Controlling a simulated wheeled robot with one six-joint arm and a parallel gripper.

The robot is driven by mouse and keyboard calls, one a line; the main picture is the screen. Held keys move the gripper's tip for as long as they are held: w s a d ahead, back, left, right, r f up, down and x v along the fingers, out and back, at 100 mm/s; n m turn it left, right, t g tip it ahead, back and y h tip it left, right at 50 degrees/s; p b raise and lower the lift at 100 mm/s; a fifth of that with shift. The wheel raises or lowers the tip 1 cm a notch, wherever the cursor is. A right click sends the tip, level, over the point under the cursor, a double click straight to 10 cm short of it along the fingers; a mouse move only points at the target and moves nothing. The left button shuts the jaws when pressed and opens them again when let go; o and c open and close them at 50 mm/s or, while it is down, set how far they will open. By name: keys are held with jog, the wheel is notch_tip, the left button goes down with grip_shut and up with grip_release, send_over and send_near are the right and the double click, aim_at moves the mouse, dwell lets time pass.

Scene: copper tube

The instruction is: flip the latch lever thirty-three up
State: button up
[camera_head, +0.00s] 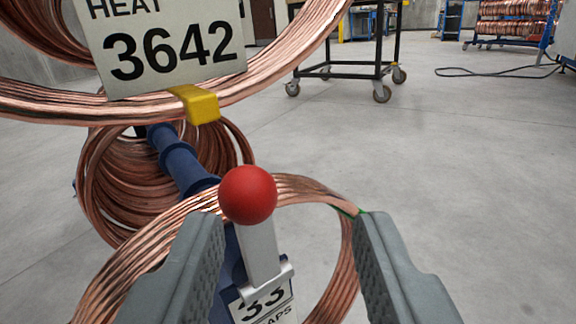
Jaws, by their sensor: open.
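The latch lever (259,254) is a pale metal bar with a red ball knob (248,195) at its upper end. A white label (266,303) reading "33" sits at its lower end, partly cut off by the bottom edge. My gripper (287,228) is open, with one grey finger on each side of the lever. The knob and bar show between the fingers, nearer the left one. I cannot tell how far in front of the fingertips the lever stands. Neither finger appears to touch it.
A copper coil (335,290) rings the lever, passing behind both fingers. A blue bar (178,160) runs back through more coils (100,190). A "HEAT 3642" tag (170,45) and yellow clip (198,104) are above left.

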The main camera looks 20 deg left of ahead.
aim_at(248, 195)
jog(key=shift+x, duration=1)
jog(key=shift+r, duration=0.1)
grip_shut()
jog(key=shift+w+r, duration=0.1)
jog(key=shift+w+a+r+n+g+h, duration=0.1)
jog(key=shift+w+a+n+g+h, duration=0.3)
jog(key=shift+g, duration=0.3)
jog(key=shift+w+a+r+n+g+h, duration=0.15)
jog(key=shift+n+g+h, duration=0.1)
jog(key=shift+n+g, duration=0.35)
jog(key=shift+w+a+r+n+g+h, duration=0.1)
jog(key=shift+w+a+n+g+h, duration=0.25)
jog(key=shift+g, duration=0.45)
jog(key=shift+c, duration=0.2)
grip_release()
jog(key=shift+o, duration=0.2)
jog(key=shift+f, duration=0.1)
